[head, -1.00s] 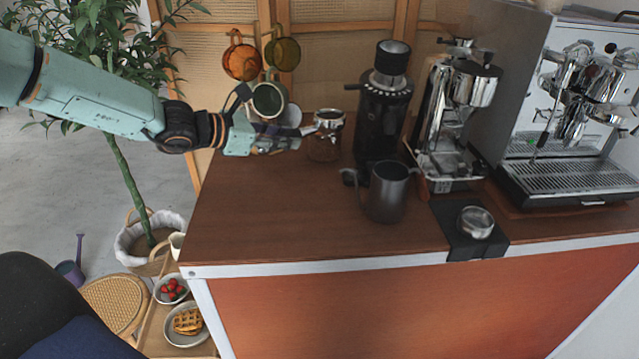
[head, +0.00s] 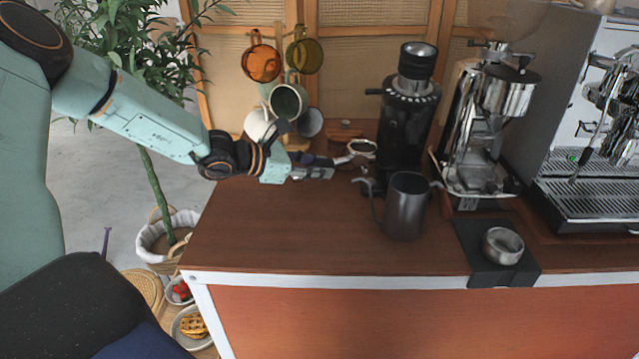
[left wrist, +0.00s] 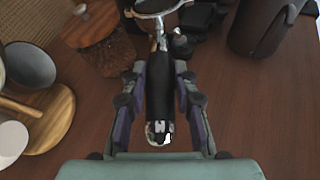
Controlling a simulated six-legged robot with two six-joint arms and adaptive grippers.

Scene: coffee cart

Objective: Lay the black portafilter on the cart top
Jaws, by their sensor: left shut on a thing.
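The black portafilter shows in the left wrist view, with its black handle (left wrist: 160,88) between my left fingers and its round metal basket at the top edge. In the head view its metal basket (head: 362,148) is low over the cart top (head: 270,225), beside the black grinder. I cannot tell whether it touches the wood. My left gripper (head: 325,168) is shut on the handle, low over the back of the cart; its fingers also show in the left wrist view (left wrist: 163,105). My right gripper is out of view.
A steel pitcher (head: 405,205) and the black grinder (head: 405,125) stand to the right of the gripper. A mug tree with hanging mugs (head: 288,102) stands behind it. A wooden-topped jar (left wrist: 92,28) is close by. The front left of the cart top is clear.

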